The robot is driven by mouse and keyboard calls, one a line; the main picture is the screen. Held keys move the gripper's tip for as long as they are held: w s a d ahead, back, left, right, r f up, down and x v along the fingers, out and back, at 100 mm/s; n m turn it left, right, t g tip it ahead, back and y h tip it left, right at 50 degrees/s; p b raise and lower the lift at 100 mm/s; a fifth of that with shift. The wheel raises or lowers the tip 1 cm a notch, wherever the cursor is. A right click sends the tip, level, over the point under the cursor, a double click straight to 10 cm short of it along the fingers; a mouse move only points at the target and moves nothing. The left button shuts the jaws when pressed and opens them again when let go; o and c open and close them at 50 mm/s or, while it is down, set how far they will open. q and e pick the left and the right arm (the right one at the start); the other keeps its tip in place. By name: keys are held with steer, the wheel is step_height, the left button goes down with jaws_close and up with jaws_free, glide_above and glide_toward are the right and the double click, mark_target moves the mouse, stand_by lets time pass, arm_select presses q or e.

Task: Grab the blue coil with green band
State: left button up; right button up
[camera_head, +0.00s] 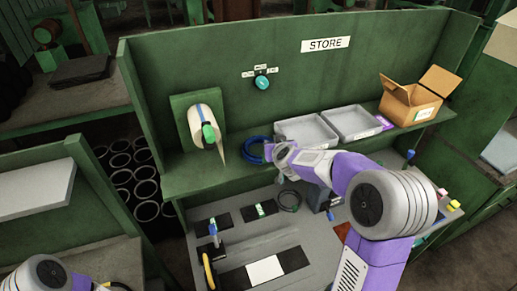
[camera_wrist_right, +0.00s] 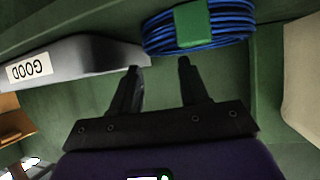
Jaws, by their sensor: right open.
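The blue coil (camera_wrist_right: 232,28) fills the top middle of the right wrist view, its green band (camera_wrist_right: 192,25) facing me. In the head view the blue coil (camera_head: 252,151) lies on the shelf, left of the grey trays, partly hidden by my right gripper (camera_head: 274,152). In the wrist view my right gripper (camera_wrist_right: 158,66) is open and empty. Its fingertips point at the coil and sit just short of it, with no visible contact; the coil lies more toward the picture's right finger. My left gripper is out of view; only part of my left arm shows at bottom left.
A grey tray (camera_wrist_right: 75,57) labelled GOOD sits close beside the fingers in the wrist view. In the head view two grey trays (camera_head: 308,129) and an open cardboard box (camera_head: 411,103) stand along the shelf (camera_head: 215,179).

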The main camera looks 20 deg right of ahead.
steer(key=x, duration=0.3)
steer(key=f+x, duration=0.1)
steer(key=x, duration=0.1)
steer(key=shift+s+d+b, duration=0.1)
steer(key=shift+s+b, duration=0.2)
steer(key=shift+b, duration=0.1)
steer(key=shift+s+r, duration=0.1)
steer(key=shift+r, duration=0.05)
jaws_close()
steer(key=shift+r, duration=0.1)
